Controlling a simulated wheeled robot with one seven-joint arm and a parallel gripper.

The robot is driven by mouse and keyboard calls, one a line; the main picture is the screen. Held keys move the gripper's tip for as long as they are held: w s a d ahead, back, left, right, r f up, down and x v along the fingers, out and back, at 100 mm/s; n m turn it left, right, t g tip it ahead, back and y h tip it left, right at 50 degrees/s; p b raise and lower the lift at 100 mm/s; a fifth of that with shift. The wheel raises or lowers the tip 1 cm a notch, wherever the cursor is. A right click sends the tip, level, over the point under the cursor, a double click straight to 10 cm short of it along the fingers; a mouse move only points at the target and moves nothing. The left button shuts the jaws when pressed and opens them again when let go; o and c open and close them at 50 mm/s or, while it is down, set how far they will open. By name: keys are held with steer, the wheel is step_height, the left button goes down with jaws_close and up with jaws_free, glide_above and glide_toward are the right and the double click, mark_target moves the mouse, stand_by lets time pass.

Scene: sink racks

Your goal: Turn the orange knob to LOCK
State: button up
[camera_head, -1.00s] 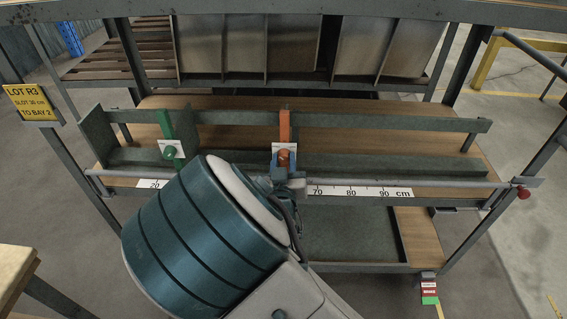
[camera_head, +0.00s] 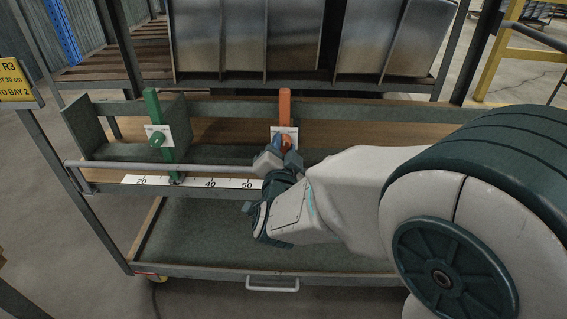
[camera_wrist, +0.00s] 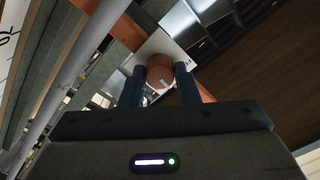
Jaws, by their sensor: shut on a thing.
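The orange knob (camera_head: 286,142) sits on a white plate (camera_head: 292,131) on the upright orange bar (camera_head: 284,106), on the rack's upper shelf. My gripper (camera_head: 275,147) reaches it from the front right and is shut on the knob. In the wrist view the knob (camera_wrist: 160,69) is between the two dark blue fingers (camera_wrist: 159,84), with a pale mark on its face. The white plate (camera_wrist: 168,45) shows behind it. Any lettering on the plate is too small or covered to read, so I cannot tell the knob's setting.
A green bar (camera_head: 153,110) with a green knob (camera_head: 157,139) stands to the left. A pale rail (camera_head: 190,168) and a centimetre scale (camera_head: 196,182) run along the shelf front. Metal bins (camera_head: 300,45) stand behind. A yellow sign (camera_head: 14,80) is at far left.

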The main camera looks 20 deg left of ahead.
steer(key=m+b, duration=0.1)
steer(key=b, duration=0.1)
steer(key=m+b, duration=0.2)
steer(key=b, duration=0.1)
steer(key=shift+f+m, duration=0.3)
steer(key=m+b, duration=0.3)
steer(key=b, duration=0.1)
steer(key=shift+r+m+b, duration=0.2)
steer(key=shift+m+b, duration=0.1)
steer(key=shift+m, duration=0.1)
steer(key=shift+r, duration=0.1)
steer(key=o, duration=1)
steer(key=shift+c, duration=0.2)
steer(key=shift+s, duration=0.15)
steer(key=p+v, duration=0.3)
steer(key=v, duration=1)
steer(key=shift+s, duration=0.25)
